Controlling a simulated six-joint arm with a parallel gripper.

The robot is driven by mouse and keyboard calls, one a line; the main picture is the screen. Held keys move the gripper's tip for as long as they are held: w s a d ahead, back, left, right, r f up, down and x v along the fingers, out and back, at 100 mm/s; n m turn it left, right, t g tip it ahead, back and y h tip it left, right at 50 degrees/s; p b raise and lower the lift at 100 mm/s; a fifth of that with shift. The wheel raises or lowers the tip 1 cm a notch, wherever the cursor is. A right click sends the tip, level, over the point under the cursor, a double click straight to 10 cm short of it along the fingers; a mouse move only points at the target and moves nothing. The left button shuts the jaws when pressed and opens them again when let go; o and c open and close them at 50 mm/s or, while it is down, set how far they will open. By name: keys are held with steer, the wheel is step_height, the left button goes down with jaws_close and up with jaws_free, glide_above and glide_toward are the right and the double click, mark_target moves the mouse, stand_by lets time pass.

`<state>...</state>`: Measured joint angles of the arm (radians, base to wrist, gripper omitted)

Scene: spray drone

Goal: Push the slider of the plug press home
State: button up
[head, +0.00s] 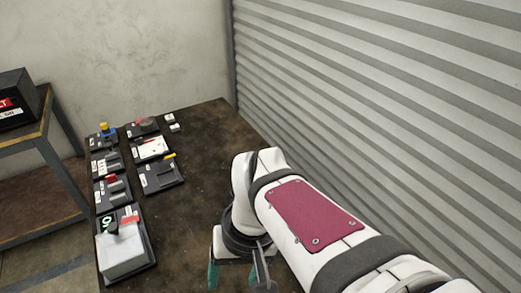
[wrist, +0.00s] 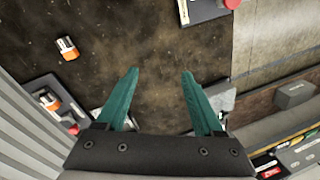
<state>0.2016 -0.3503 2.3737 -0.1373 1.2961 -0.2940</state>
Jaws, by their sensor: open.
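My gripper (head: 241,278) hangs over the near part of the dark table in the head view, partly cut off by the lower edge. In the wrist view my gripper (wrist: 160,72) has its two teal fingers wide apart, with only bare tabletop between them. I cannot tell for sure which unit is the plug press, and its slider is not clearly made out. A dark unit with an orange-and-white part (wrist: 50,101) lies left of the fingers in the wrist view. A grey part (wrist: 220,97) shows partly behind the right finger.
Several dark units, one with a yellow-and-blue top (head: 105,130), line the table's left side. A large white block (head: 123,260) is nearest. A loose orange-and-white piece (wrist: 67,48) lies on the table (head: 205,135). A ribbed shutter (head: 390,100) rises on the right.

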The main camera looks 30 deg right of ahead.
steer(key=w+d+n+t, duration=0.2)
steer(key=w+d, duration=1)
steer(key=d, duration=0.5)
steer(key=d+f+n+t+h, duration=0.1)
steer(key=d+f, duration=0.1)
steer(key=d, duration=0.6)
steer(key=d+f+n+t+h, duration=0.1)
steer(key=d+f, duration=0.2)
steer(key=d, duration=0.5)
steer(key=x, duration=1.5)
steer(key=shift+w+d+f, duration=0.15)
steer(key=shift+w+d, duration=0.2)
steer(key=shift+w, duration=0.05)
jaws_close()
